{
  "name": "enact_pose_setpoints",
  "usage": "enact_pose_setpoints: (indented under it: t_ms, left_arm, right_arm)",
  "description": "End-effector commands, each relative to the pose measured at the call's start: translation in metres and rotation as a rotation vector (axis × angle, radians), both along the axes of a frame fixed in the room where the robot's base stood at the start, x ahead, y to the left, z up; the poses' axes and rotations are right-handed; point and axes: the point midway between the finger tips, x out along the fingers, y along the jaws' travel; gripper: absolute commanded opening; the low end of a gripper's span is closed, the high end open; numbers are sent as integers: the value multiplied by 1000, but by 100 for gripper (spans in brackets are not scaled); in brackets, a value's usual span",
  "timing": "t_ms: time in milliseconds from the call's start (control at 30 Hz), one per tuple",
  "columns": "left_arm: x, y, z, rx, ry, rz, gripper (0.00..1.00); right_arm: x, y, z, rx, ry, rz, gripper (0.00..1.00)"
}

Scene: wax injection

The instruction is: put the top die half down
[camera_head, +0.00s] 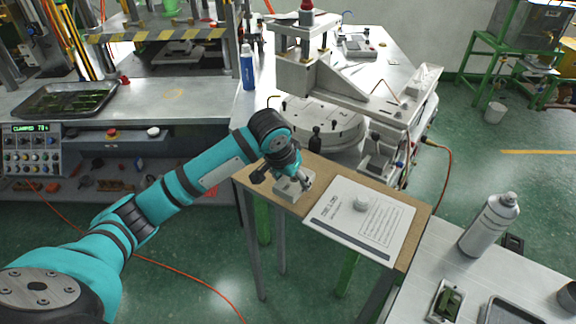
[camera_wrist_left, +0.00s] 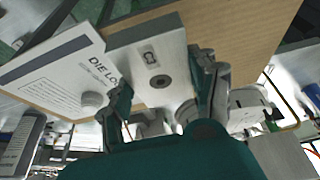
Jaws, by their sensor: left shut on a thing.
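The top die half (camera_head: 289,191) is a light grey metal block with a hole and a small slot, seen close in the left wrist view (camera_wrist_left: 152,62). My left gripper (camera_head: 296,180) is shut on it, with one finger (camera_wrist_left: 207,85) on the right side and the other on the left. The block is over the left part of the small brown table (camera_head: 262,169), beside the die log sheet. I cannot tell whether its underside touches the tabletop. My right gripper is not in view.
The die log board (camera_head: 347,228) with a round white knob (camera_head: 361,203) covers the table's right part. The injection press (camera_head: 318,125) stands behind. A spray can (camera_head: 489,225) and a small metal piece with green inside (camera_head: 447,302) are on the right bench.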

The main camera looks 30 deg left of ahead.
Motion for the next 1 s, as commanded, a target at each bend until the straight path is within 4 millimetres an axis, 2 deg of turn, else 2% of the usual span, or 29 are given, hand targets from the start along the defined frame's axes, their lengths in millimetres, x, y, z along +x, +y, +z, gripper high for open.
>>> enact_pose_setpoints:
  t_ms: [100,200,300,400,567,633,800,1000]
  left_arm:
    - [19,30,2,0,-1,8,9]
    - [34,51,0,0,-1,8,9]
    - [47,70,-3,-1,-2,6,9]
    - [57,82,-5,-2,-2,2,9]
    - [62,90,-10,-1,-2,0,9]
    - [61,90,-18,-1,1,0,9]
    - [61,89,-39,-1,-1,-1,9]
    - [62,89,-44,0,-4,-2,9]
  right_arm:
    - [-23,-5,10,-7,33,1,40]
    - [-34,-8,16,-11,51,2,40]
    - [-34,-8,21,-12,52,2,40]
    - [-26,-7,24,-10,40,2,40]
    - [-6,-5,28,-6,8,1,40]
    - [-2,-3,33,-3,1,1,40]
    - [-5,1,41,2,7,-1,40]
    - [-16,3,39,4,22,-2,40]
